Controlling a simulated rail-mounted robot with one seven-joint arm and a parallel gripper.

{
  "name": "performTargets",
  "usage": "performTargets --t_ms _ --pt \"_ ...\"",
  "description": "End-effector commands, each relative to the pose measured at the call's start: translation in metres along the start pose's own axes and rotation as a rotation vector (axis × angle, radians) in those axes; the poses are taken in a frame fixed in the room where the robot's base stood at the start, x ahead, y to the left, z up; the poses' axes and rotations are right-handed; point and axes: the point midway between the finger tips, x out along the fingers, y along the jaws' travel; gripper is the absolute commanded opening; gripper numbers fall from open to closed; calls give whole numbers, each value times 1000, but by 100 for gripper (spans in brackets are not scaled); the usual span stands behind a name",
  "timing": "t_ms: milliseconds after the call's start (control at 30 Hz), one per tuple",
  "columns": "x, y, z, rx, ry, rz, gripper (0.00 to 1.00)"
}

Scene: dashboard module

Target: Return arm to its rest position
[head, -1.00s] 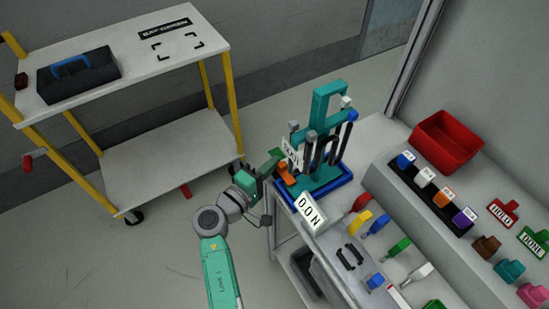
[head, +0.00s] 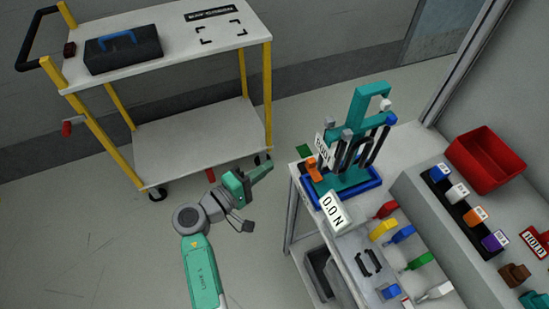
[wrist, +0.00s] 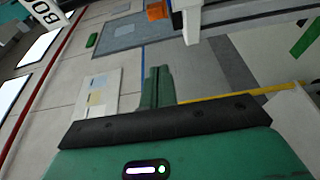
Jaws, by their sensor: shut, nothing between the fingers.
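My gripper (head: 268,166) is at the end of my green and grey arm, in the gap between the yellow-posted cart and the workbench in the head view. It is left of the bench and touches nothing that I can see. In the wrist view its green fingers (wrist: 158,86) are together, with nothing between them.
The cart (head: 200,130) stands behind my gripper, carrying a black case (head: 122,52). The bench to the right holds a teal fixture (head: 357,165) in a blue tray, a 0.0 N display (head: 334,212), coloured tools and a red bin (head: 486,160). Floor left of my arm is clear.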

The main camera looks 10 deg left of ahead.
Motion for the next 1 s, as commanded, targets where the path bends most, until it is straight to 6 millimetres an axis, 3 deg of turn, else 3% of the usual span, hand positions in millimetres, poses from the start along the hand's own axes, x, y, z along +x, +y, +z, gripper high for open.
performTargets --t_ms 600,633,767,900,1000 --pt "-1 0 0 0 -1 0 0" --pt "3 9 1 29 -2 -9 0" --pt "32 80 13 328 22 -106 0" --pt "56 193 35 762 140 -181 0" --pt "56 279 60 1033 270 -183 0"
